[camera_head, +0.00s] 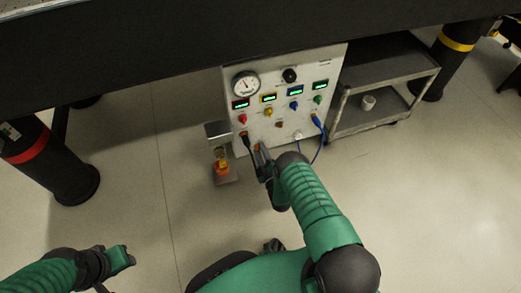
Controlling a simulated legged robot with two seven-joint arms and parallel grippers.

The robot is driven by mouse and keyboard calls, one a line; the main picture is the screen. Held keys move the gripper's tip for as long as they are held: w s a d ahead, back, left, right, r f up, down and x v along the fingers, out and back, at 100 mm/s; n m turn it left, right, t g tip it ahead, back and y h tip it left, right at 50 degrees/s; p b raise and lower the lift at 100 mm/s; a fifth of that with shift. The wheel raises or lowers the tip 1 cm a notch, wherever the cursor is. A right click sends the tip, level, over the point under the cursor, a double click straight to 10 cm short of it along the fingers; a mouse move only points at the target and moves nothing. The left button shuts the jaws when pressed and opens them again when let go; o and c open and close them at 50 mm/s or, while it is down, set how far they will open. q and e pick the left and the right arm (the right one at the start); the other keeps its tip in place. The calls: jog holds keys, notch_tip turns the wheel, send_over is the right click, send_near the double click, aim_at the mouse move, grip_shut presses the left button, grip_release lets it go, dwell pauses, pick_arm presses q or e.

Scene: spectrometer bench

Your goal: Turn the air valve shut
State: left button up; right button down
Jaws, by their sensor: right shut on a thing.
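A pale control panel (330,75) faces me below the dark bench. It has a round dial gauge (245,84), a black knob (289,75), several green-lit displays, and coloured knobs in red (242,119), yellow (268,112), blue (294,105) and green (318,99). Which one is the air valve is too small to read. My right gripper (259,153) is at the panel's lower left, shut on a small orange part (257,146) that its fingers mostly hide. My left gripper (122,258) is low at the left, away from the panel; its jaw opening is unclear.
A black cable (248,149) and a blue cable (322,138) hang from the panel close to my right arm. An orange item on a small stand (222,168) is left of the panel. A grey cart (385,58) with a white cup (368,102) stands right.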

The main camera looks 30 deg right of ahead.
jog(key=n, duration=0.5)
jog(key=shift+a+f, duration=0.2)
jog(key=shift+n, duration=0.3)
jog(key=c, duration=1)
grip_release()
jog(key=shift+c, duration=0.2)
jog(key=shift+d, duration=0.1)
